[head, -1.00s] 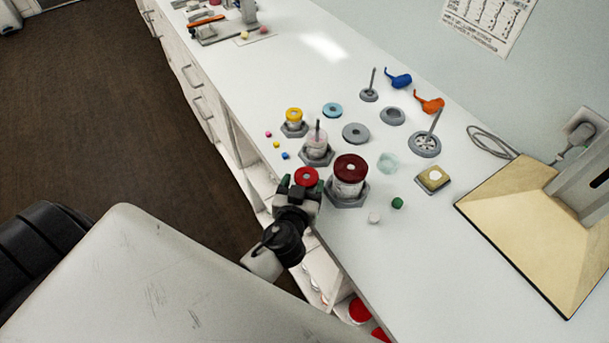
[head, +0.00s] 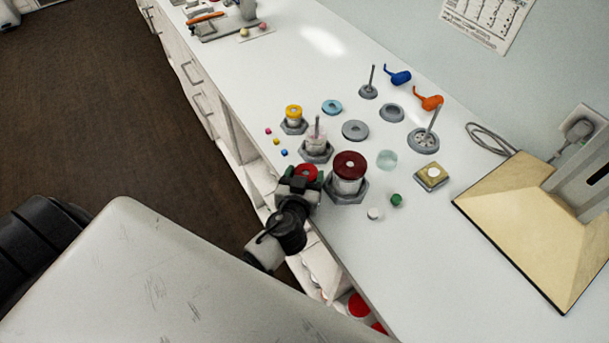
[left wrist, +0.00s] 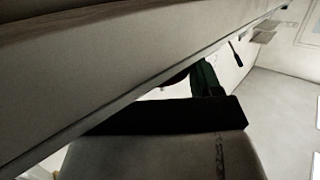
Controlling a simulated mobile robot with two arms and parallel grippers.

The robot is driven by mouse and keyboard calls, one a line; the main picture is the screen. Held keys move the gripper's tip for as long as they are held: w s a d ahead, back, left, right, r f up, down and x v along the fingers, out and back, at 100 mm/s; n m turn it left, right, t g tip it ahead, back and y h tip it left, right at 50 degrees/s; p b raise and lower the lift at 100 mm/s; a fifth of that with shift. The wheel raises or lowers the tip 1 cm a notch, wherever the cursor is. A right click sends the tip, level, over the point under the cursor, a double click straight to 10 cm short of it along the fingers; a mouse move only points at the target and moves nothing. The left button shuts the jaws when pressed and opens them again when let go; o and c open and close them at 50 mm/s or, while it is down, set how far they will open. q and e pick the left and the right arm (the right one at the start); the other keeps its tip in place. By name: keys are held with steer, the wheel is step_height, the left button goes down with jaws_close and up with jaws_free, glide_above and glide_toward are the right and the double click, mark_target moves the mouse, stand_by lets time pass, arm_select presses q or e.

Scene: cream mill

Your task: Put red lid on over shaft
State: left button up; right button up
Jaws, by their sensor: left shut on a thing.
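My left gripper (head: 298,183) is shut on the red lid (head: 309,171), a bright red ring with a pale centre, partly hidden by the gripper. They are near the counter's front edge, left of the jar with a dark red top (head: 350,164). A thin grey shaft (head: 317,125) stands upright in a pale cup on a grey hexagonal base (head: 317,153), just behind the lid in the head view. The left wrist view shows a dark green finger (left wrist: 207,78); the lid cannot be made out there. My right gripper is not in view.
A cup with a yellow ring (head: 293,111) stands behind the shaft cup. Grey discs (head: 355,130), a blue ring (head: 332,107) and a spoked disc with a rod (head: 424,141) lie rightward. A beige-topped block (head: 432,176) and small balls lie nearby. The counter's right front is clear.

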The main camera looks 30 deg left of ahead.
arm_select(q)
steer(key=shift+r+p, duration=0.8)
steer(key=shift+r, duration=0.4)
steer(key=shift+s, duration=0.1)
